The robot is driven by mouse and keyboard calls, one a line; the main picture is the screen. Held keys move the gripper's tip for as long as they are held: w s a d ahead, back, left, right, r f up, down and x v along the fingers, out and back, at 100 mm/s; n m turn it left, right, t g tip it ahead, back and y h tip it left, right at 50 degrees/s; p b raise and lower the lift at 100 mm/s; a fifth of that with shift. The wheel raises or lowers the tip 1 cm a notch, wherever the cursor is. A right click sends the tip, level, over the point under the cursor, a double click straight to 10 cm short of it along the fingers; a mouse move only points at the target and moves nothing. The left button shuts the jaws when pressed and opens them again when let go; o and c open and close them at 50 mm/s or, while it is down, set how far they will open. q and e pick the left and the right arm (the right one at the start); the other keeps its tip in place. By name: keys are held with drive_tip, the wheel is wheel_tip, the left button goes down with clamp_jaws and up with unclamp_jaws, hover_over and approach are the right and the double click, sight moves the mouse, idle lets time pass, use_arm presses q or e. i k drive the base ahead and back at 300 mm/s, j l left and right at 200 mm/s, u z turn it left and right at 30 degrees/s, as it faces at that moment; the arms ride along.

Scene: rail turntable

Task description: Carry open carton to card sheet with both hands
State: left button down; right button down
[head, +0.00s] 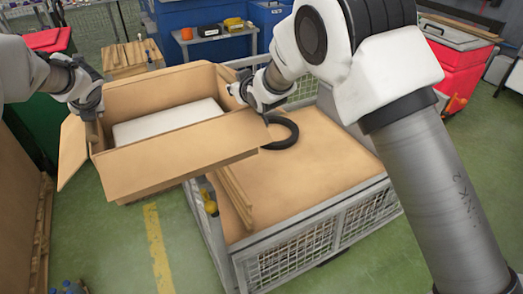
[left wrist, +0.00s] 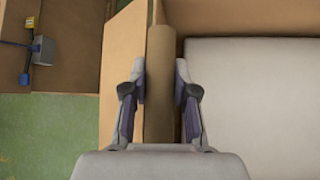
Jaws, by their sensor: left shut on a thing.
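The open carton (head: 170,165) is brown, with flaps spread and a pale block (head: 165,123) inside. It appears held above the floor, at the upper left of the mesh cage. A flat brown sheet (head: 315,165), apparently the card sheet, lies on the cage, right of the carton.
A black ring (head: 281,132) lies on the sheet close to the carton's right flap. Wooden strips (head: 235,195) lie along the sheet's left edge. The mesh cage (head: 300,250) has a raised metal rim.

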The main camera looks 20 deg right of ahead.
sight(308, 173)
drive_tip(key=i+l, duration=0.1)
drive_tip(key=l, duration=0.55)
drive_tip(key=i+l, duration=0.1)
drive_tip(key=l, duration=0.6)
drive_tip(key=i+l, duration=0.1)
drive_tip(key=l, duration=0.55)
drive_tip(key=i+l, duration=0.1)
drive_tip(key=l, duration=0.25)
drive_tip(key=i+l, duration=0.1)
drive_tip(key=l, duration=0.2)
